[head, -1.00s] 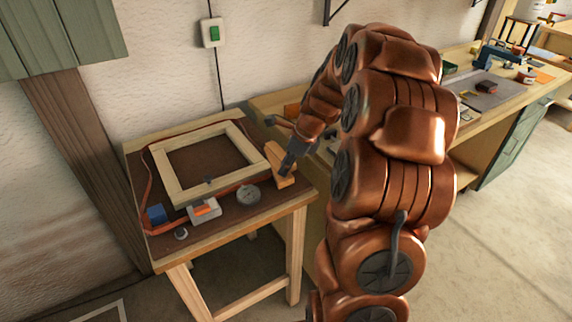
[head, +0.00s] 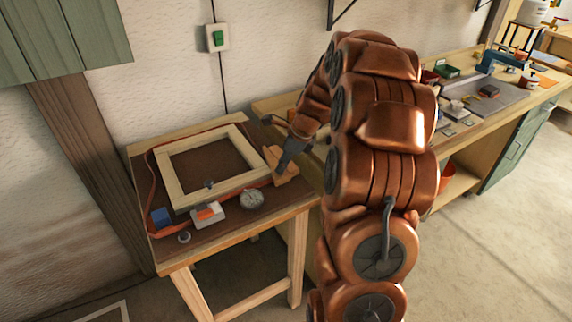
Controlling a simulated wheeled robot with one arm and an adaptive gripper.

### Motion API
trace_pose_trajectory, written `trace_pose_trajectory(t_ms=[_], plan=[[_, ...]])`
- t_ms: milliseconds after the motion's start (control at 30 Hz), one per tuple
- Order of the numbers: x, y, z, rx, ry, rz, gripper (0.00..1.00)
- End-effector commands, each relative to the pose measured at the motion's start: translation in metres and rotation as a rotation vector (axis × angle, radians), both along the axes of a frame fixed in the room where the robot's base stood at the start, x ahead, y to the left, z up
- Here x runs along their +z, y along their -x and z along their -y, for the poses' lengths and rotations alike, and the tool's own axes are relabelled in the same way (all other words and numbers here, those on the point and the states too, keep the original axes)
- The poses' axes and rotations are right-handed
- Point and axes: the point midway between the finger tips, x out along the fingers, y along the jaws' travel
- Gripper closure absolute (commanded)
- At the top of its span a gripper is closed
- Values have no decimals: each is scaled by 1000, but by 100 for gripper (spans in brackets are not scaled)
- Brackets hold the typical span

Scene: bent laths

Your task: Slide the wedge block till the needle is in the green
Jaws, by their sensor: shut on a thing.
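In the head view, the wooden wedge block (head: 284,171) lies at the right end of the small table, against or very near the right side of the pale wooden frame. My gripper (head: 284,166) is shut on the wedge block and hides part of it. A round dial (head: 251,199) lies in front of the frame's near right corner. Its needle and any green zone are too small to read. The square wooden frame (head: 172,182) lies flat with an orange-brown band (head: 152,183) running around it.
A white and orange device (head: 207,214), a blue block (head: 161,217) and a small round grey piece (head: 184,236) lie along the table's (head: 225,242) front left. A long cluttered workbench (head: 478,124) stands to the right, behind my arm.

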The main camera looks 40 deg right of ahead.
Motion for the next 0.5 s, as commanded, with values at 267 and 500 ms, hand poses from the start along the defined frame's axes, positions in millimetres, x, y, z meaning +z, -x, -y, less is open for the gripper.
trace_pose_trajectory(t_ms=[267,500], plan=[[0,0,0,1,0,1,66],[0,0,0,0,1,1,47]])
